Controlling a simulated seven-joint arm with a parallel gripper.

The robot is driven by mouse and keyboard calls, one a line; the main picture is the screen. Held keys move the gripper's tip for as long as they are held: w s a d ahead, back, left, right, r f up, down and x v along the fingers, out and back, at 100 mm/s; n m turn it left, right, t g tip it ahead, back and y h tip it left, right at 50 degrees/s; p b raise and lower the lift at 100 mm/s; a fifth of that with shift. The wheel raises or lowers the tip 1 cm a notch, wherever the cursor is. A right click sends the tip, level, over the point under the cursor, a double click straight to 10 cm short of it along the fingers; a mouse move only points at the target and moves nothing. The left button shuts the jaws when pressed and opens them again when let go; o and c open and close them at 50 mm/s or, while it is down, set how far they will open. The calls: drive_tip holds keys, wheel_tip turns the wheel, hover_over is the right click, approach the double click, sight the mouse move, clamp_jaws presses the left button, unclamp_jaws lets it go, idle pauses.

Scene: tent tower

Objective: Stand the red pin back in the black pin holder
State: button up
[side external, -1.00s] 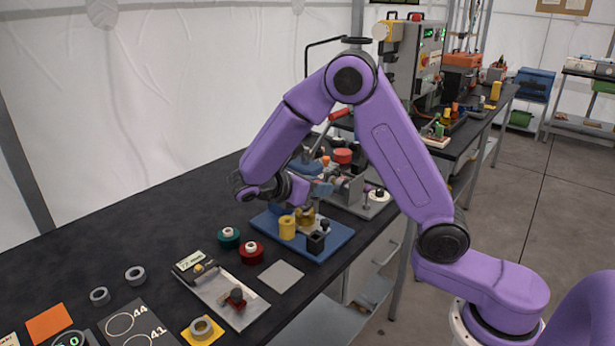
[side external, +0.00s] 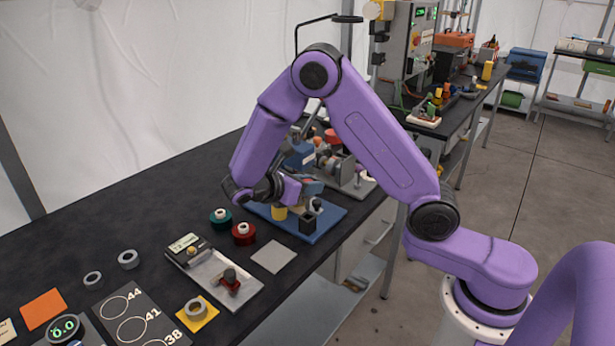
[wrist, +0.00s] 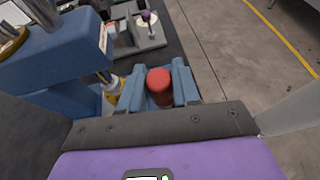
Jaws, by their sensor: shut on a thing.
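The red pin (wrist: 160,87) is between the two blue fingers of my gripper (wrist: 160,97) in the wrist view, with its round end showing. My gripper (side external: 313,188) is shut on it above the blue board in the side view. The pin cannot be made out there. A black block, apparently the pin holder (side external: 309,224), stands on the blue board (side external: 325,219), below and near my gripper. A dark knobbed piece (side external: 317,204) is close to it. Whether the pin touches the holder is hidden.
A yellow cylinder (side external: 279,212) stands on the board, partly covered by my gripper. A machine with a blue head (side external: 299,156) is close behind.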

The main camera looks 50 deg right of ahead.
sight(307, 206)
drive_tip(key=shift+f, duration=0.4)
drive_tip(key=shift+f, duration=2.65)
idle(1.2)
drive_tip(key=o, duration=1.1)
drive_tip(key=v, duration=1.7)
drive_tip(key=shift+a, duration=0.2)
drive_tip(key=shift+s+r, duration=0.1)
drive_tip(key=shift+r, duration=0.05)
